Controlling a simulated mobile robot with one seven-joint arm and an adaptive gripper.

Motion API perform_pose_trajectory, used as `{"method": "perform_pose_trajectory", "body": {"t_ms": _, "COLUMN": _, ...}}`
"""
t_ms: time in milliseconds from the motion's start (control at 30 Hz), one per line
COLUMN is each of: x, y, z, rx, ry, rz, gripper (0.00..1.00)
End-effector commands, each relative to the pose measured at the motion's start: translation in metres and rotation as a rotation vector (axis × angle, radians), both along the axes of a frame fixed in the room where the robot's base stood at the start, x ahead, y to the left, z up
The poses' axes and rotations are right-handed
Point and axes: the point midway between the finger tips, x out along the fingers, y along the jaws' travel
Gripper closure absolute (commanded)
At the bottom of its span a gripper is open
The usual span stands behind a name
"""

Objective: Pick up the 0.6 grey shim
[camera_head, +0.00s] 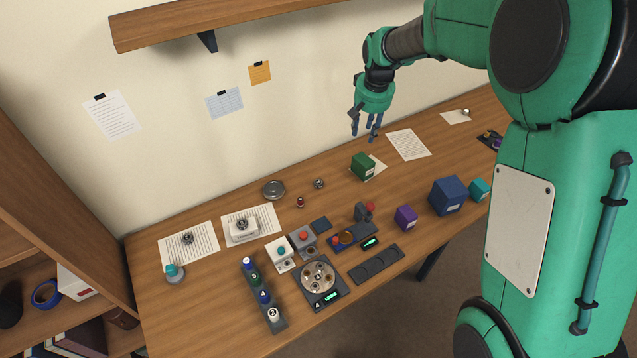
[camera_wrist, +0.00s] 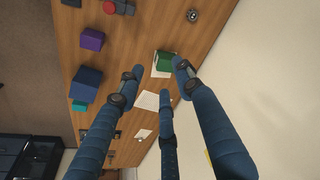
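My gripper (camera_head: 366,130) hangs in the air above the back of the table, left of my arm's column. Its blue fingers are spread apart with nothing between them; they also show spread in the wrist view (camera_wrist: 160,72). I cannot single out the 0.6 grey shim. A round metal dish (camera_head: 305,276) holds several small discs, too small to tell apart, on a dark scale with a lit readout at the front middle of the table. My gripper is far behind and to the right of this dish.
The wooden table (camera_head: 215,290) carries a green box (camera_head: 363,166), a purple box (camera_head: 405,217), a large blue box (camera_head: 449,195) and a teal box (camera_head: 480,189). A dark rack of bottles (camera_head: 277,324) stands at front left. A shelf (camera_head: 230,22) juts from the wall.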

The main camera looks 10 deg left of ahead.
Motion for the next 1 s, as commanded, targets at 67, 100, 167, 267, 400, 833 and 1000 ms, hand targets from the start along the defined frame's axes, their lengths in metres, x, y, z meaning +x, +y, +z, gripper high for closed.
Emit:
{"method": "perform_pose_trajectory", "body": {"t_ms": 67, "x": 0.011, "y": 0.015, "z": -0.018, "rx": -0.004, "ry": 0.011, "rz": 0.011, "gripper": 0.64}}
{"method": "perform_pose_trajectory", "body": {"t_ms": 100, "x": 0.016, "y": 0.023, "z": -0.028, "rx": -0.006, "ry": 0.017, "rz": 0.017, "gripper": 0.64}}
{"method": "perform_pose_trajectory", "body": {"t_ms": 167, "x": 0.023, "y": 0.034, "z": -0.041, "rx": -0.008, "ry": 0.023, "rz": 0.024, "gripper": 0.64}}
{"method": "perform_pose_trajectory", "body": {"t_ms": 267, "x": 0.034, "y": 0.052, "z": -0.066, "rx": -0.013, "ry": 0.036, "rz": 0.038, "gripper": 0.64}}
{"method": "perform_pose_trajectory", "body": {"t_ms": 400, "x": 0.047, "y": 0.077, "z": -0.100, "rx": -0.018, "ry": 0.051, "rz": 0.056, "gripper": 0.64}}
{"method": "perform_pose_trajectory", "body": {"t_ms": 833, "x": 0.067, "y": 0.145, "z": -0.209, "rx": -0.038, "ry": 0.092, "rz": 0.106, "gripper": 0.64}}
{"method": "perform_pose_trajectory", "body": {"t_ms": 1000, "x": 0.069, "y": 0.157, "z": -0.231, "rx": -0.041, "ry": 0.099, "rz": 0.115, "gripper": 0.64}}
